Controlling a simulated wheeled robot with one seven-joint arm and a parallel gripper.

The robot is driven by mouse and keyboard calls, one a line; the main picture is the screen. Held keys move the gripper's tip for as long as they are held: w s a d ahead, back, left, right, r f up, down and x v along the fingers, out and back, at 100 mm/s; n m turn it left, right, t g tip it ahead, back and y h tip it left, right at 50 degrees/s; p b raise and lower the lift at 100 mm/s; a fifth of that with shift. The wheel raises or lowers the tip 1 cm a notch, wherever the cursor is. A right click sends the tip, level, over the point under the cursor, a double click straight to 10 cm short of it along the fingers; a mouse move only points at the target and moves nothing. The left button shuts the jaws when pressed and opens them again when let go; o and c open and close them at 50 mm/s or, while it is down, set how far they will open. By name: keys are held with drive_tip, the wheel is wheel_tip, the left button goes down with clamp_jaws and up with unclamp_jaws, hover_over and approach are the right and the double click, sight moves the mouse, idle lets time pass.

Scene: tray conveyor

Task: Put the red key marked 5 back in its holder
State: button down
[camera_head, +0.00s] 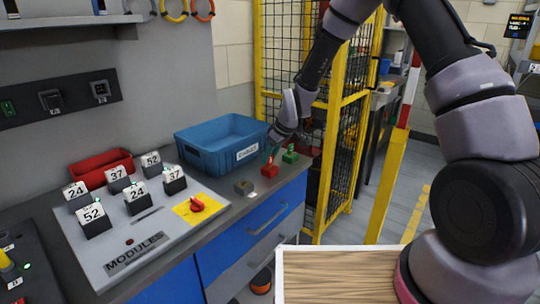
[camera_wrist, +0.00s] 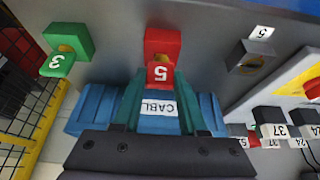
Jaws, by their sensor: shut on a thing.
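The red key marked 5 (camera_wrist: 161,76) is between the fingertips of my gripper (camera_wrist: 160,88), which is shut on it. The key's head meets a red block (camera_wrist: 163,42) with a yellow-orange slot, and the key looks seated there. In the head view my gripper (camera_head: 271,153) reaches down onto the red block (camera_head: 270,171) at the bench's far right. A grey block (camera_wrist: 250,58) with a yellow opening stands beside it, with a white label 5 (camera_wrist: 262,32) near it and no key visible in it. The grey block also shows in the head view (camera_head: 243,187).
A green block (camera_wrist: 68,38) with a green key marked 3 (camera_wrist: 57,65) stands on the other side. A modules panel (camera_head: 140,238) with a red knob (camera_head: 197,205) lies left. A yellow fence (camera_head: 335,130) stands right.

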drive_tip(key=shift+f, duration=0.2)
drive_tip(key=shift+c, duration=1.8)
unclamp_jaws()
drive_tip(key=shift+r, duration=0.1)
drive_tip(key=v, duration=1)
drive_tip(key=shift+d+r, duration=0.15)
drive_tip(key=shift+r, duration=0.1)
drive_tip(key=s+d+r+m+t+h, duration=0.1)
drive_tip(key=s+d+r+m, duration=0.25)
drive_tip(key=d+r, duration=0.45)
drive_tip(key=s+d+r+m+t+h, duration=0.1)
drive_tip(key=s+d+r+m, duration=0.25)
drive_tip(key=d+r, duration=0.45)
drive_tip(key=s+d+r+m+t, duration=0.1)
drive_tip(key=s+d+r+m, duration=0.2)
drive_tip(key=s+r, duration=0.2)
drive_tip(key=s+d+r+m+t, duration=0.1)
drive_tip(key=s+d+r+m, duration=0.3)
drive_tip(key=s, duration=0.8)
drive_tip(key=shift+r+m, duration=0.3)
drive_tip(key=shift+r, duration=0.2)
